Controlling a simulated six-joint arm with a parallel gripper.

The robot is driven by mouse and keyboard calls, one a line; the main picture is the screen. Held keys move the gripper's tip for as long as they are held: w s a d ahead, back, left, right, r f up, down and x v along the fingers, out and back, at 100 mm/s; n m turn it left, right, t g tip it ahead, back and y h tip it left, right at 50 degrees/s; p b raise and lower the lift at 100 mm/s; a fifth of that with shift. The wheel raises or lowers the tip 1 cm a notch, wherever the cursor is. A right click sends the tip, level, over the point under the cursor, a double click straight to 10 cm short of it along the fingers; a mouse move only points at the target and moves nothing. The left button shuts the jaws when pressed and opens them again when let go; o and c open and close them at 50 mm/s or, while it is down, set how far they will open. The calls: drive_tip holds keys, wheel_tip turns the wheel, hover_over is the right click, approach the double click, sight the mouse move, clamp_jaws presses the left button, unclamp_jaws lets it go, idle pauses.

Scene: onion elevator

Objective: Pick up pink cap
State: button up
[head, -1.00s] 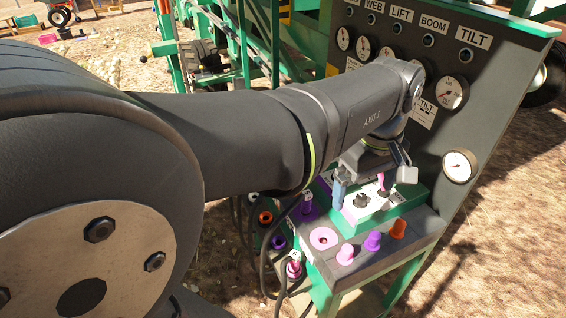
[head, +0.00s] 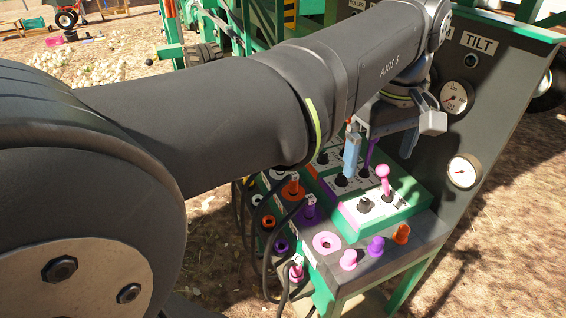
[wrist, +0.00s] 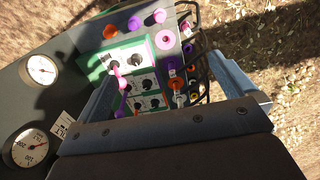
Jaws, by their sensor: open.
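The pink cap (head: 348,260) stands on the dark front ledge of the control box, at the left end of a row beside a purple cap (head: 376,247) and an orange cap (head: 401,234). In the wrist view the pink cap (wrist: 159,16) is near the top edge, beyond the fingertips. My gripper (head: 378,166) is open and empty, raised above the switch box and behind the caps. Its two blue-grey fingers are wide apart in the wrist view (wrist: 160,68). Nothing hides the pink cap.
A pink-knobbed lever (head: 383,178) rises from the green switch box (head: 410,207) near my gripper. A pink ring socket (head: 326,242) lies left of the caps. Cables and plugs (head: 296,270) crowd the left side. The gauge panel (head: 500,110) stands behind.

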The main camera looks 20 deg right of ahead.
drive_tip(key=shift+r, duration=0.35)
drive_tip(key=c, duration=1.1)
drive_tip(key=shift+f, duration=0.15)
